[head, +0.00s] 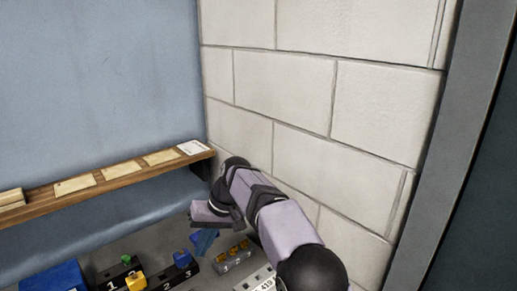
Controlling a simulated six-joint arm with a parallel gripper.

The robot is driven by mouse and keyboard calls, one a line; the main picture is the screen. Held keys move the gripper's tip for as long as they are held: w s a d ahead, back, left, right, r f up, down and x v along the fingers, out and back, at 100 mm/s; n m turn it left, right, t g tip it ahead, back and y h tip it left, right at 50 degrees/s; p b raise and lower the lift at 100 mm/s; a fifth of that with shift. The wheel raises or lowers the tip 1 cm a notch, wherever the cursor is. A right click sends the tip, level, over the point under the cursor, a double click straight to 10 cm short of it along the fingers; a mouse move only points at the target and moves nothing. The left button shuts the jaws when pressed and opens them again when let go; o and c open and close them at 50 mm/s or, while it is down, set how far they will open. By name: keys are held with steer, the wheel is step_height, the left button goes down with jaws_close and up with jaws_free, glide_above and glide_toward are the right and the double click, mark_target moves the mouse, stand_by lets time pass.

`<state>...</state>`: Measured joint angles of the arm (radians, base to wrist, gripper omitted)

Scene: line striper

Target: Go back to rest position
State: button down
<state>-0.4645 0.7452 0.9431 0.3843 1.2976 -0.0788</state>
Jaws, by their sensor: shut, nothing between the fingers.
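My gripper (204,238) is at the end of my lavender and black arm (283,222). The arm rises from the lower right, bends near the wall corner and points down to the left. The gripper is shut and looks empty, above the grey surface and behind the numbered black stand (160,281). A blue shape shows at its lower end; I cannot tell where the fingers stop. The fingertips are small and unclear.
The stand holds green (126,260), yellow (136,281) and blue (182,259) pieces. A blue box (55,277) is at the lower left. A wooden shelf (110,181) with papers runs along the blue wall. A block wall (300,90) stands close behind my arm.

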steer(key=s+d+f+m+h, duration=0.15)
steer(key=s+d, duration=0.25)
steer(key=d, duration=0.7)
steer(key=s+d+f+m+h, duration=0.1)
steer(key=s+d+f+m, duration=0.15)
steer(key=d, duration=0.85)
steer(key=s+d+f, duration=0.2)
steer(key=s+d, duration=0.2)
steer(key=s, duration=0.2)
steer(key=s+d+f+m+h, duration=0.1)
steer(key=s+d+f, duration=0.2)
steer(key=s, duration=0.3)
steer(key=s+d+f+h, duration=0.1)
steer(key=s+d+f, duration=0.2)
steer(key=s+d, duration=0.2)
steer(key=shift+s, duration=0.85)
